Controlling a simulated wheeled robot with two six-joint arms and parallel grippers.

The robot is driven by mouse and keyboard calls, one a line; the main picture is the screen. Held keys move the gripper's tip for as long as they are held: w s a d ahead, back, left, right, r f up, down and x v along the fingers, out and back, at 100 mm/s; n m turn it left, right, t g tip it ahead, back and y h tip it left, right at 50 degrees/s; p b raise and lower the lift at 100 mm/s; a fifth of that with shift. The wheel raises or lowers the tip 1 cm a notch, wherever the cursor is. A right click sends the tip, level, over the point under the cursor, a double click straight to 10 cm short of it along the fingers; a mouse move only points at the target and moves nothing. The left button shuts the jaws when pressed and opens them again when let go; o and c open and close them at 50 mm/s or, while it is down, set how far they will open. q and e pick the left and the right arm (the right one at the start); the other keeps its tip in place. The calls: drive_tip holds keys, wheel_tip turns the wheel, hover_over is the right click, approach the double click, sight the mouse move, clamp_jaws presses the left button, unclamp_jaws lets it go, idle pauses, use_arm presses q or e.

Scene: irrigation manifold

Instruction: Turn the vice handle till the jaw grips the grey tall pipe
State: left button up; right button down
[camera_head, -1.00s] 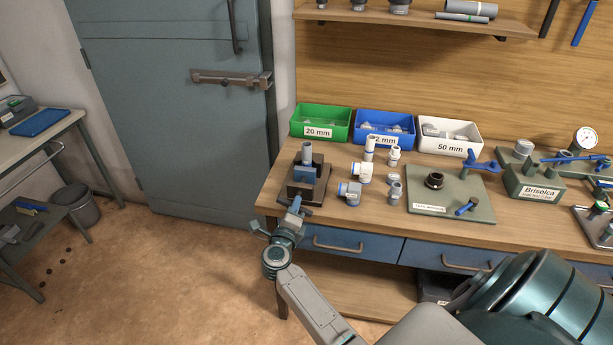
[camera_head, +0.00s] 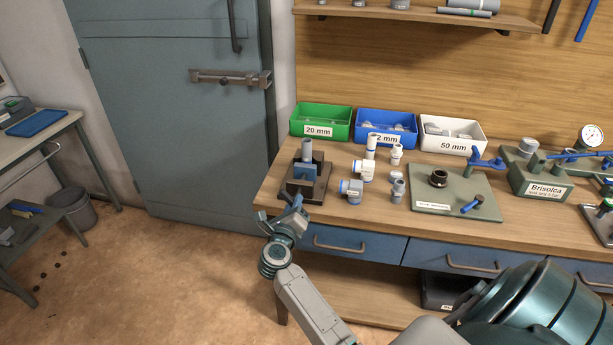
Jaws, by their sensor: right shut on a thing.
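The vice (camera_head: 318,188) is a dark brown block with a blue jaw (camera_head: 304,172), standing at the left end of the workbench. The grey tall pipe (camera_head: 307,150) stands upright in it, behind the blue jaw. I cannot tell whether the jaw touches the pipe. My right gripper (camera_head: 294,204) is at the front of the vice, at the bench's front edge, shut on the vice handle, which is mostly hidden by the fingers. My left gripper is not in view.
White and grey pipe fittings (camera_head: 365,170) stand right of the vice. Green (camera_head: 320,121), blue (camera_head: 385,126) and white (camera_head: 452,133) bins line the back. A green-grey plate (camera_head: 460,205) with a dark ring lies further right.

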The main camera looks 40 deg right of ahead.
drive_tip(key=shift+f+m+b, duration=0.25)
drive_tip(key=shift+m+b, duration=0.4)
drive_tip(key=shift+m, duration=0.15)
drive_tip(key=shift+r+m, duration=0.15)
drive_tip(key=shift+m, duration=0.25)
drive_tip(key=shift+m+b, duration=0.5)
drive_tip(key=shift+b, duration=0.4)
drive_tip(key=shift+m+b, duration=0.9)
drive_tip(key=shift+b, duration=0.1)
drive_tip(key=shift+m+b, duration=0.4)
drive_tip(key=shift+m, duration=0.1)
